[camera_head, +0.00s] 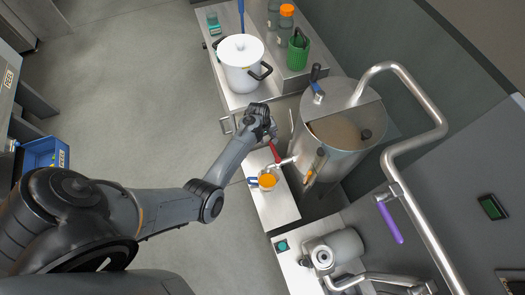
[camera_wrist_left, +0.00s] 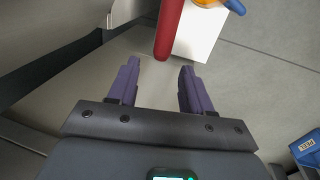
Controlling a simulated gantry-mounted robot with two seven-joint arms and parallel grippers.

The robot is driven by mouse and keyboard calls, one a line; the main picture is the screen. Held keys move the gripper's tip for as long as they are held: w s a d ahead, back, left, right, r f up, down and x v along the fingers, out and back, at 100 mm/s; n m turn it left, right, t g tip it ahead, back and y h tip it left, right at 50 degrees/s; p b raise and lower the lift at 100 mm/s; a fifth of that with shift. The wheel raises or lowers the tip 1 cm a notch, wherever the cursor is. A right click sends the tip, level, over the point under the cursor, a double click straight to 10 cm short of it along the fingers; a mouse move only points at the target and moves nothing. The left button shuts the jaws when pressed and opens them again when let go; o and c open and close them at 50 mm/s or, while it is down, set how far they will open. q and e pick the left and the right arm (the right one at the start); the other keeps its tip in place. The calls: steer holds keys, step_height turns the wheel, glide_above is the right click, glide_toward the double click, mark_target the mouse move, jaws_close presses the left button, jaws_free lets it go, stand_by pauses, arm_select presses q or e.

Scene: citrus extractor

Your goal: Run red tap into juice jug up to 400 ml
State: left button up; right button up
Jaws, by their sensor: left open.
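The red tap handle (camera_head: 274,152) sticks out from the side of the large steel tank (camera_head: 337,158). The juice jug (camera_head: 267,181) stands below the tap spout, with orange showing inside and a blue handle at its left. My left gripper (camera_head: 264,128) is beside the tank at the far end of the red handle. In the left wrist view my left gripper (camera_wrist_left: 158,72) has its purple fingers apart and empty. The red handle (camera_wrist_left: 169,28) lies just beyond the fingertips, apart from them. The jug (camera_wrist_left: 208,3) is cut off at the top edge. The jug's level marks cannot be read.
A white lidded pot (camera_head: 243,64) stands on the steel counter above my gripper. A green container (camera_head: 298,52) is beside it. A purple-handled pipe (camera_head: 390,222) runs at the right. A blue crate (camera_head: 42,154) is at far left. The floor between is open.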

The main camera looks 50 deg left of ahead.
arm_select(q)
steer(key=shift+w+a+b, duration=0.2)
steer(key=shift+w+a, duration=0.05)
steer(key=shift+a, duration=0.45)
steer(key=shift+w+a+b, duration=0.2)
steer(key=shift+a+b, duration=0.05)
steer(key=shift+a, duration=0.4)
steer(key=shift+w+a+b, duration=0.2)
steer(key=shift+w+a, duration=0.05)
steer(key=shift+a, duration=0.45)
